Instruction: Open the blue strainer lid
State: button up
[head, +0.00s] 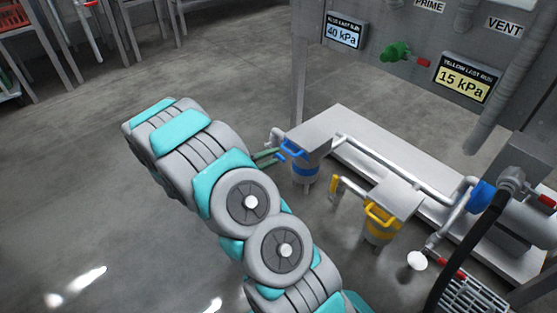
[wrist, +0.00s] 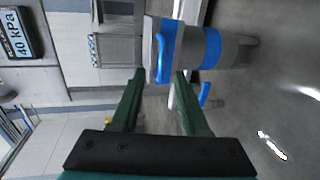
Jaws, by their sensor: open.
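The blue strainer (head: 305,170) is a grey cylinder with a blue band and a flat grey lid (head: 306,142). A blue handle (head: 291,149) sits on the lid's side facing my arm. In the wrist view the strainer (wrist: 212,48) lies sideways, with its blue handle (wrist: 166,50) just ahead of my fingertips. My gripper (wrist: 158,74) is open, its two green fingers apart, and the handle appears near the gap between them. In the head view my gripper (head: 268,156) is left of the handle. I cannot tell whether the fingers touch it.
A yellow strainer (head: 378,228) stands to the right, with pipes and a pale plinth (head: 350,122) behind. The blue sign (head: 344,34) reads 40 kPa and the yellow sign (head: 466,78) reads 15 kPa. A green valve (head: 396,51) is on the wall. Open floor lies left.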

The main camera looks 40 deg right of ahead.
aim_at(288, 152)
jog(key=x, duration=0.7)
jog(key=shift+w+d+f+b, duration=0.15)
jog(key=shift+d+f+b, duration=0.05)
jog(key=shift+d+b, duration=0.15)
grip_shut()
dwell(1.2)
